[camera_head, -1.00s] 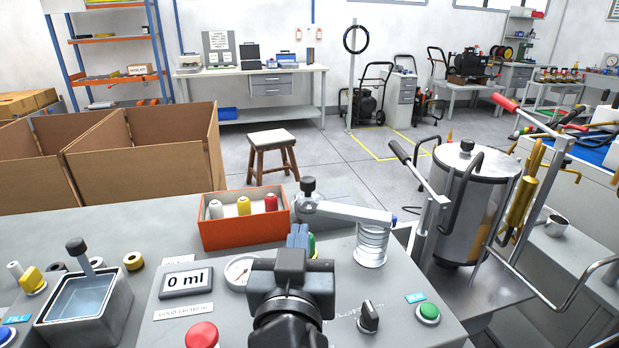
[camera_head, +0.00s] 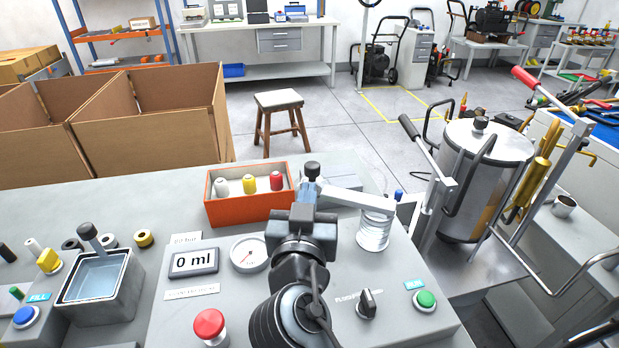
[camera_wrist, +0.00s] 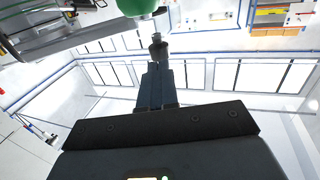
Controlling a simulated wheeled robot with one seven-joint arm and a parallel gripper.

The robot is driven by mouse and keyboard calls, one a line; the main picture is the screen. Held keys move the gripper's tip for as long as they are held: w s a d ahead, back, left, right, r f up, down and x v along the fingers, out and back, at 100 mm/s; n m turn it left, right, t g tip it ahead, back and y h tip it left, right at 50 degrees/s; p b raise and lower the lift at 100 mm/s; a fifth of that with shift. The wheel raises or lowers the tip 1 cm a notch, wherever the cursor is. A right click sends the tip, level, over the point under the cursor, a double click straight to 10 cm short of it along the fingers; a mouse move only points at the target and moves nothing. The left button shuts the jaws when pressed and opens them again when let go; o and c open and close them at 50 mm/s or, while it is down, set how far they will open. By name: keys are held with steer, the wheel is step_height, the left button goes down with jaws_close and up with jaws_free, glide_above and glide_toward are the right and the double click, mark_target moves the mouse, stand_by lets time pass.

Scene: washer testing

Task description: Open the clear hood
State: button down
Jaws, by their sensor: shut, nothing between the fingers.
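My gripper (camera_head: 306,190) is shut and empty, with its blue fingers held together. Its tips are close below a dark knob (camera_head: 312,170) on the end of a pale bar (camera_head: 355,199); contact cannot be told. The wrist view also shows the closed fingers (camera_wrist: 156,75) pointing at a dark knob (camera_wrist: 158,50). The bar reaches over a ribbed, glassy-looking cylinder (camera_head: 374,232) on the grey console.
An orange box (camera_head: 230,207) with several small bottles stands just left of my gripper. A red button (camera_head: 209,323), a display (camera_head: 193,262) and a green button (camera_head: 426,299) are on the console. A large metal cylinder (camera_head: 470,205) stands on the right.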

mark_target(311, 175)
steer(key=shift+w+p, duration=0.3)
steer(key=shift+w, duration=1.35)
steer(key=shift+w+f+b, duration=0.1)
steer(key=shift+b, duration=0.45)
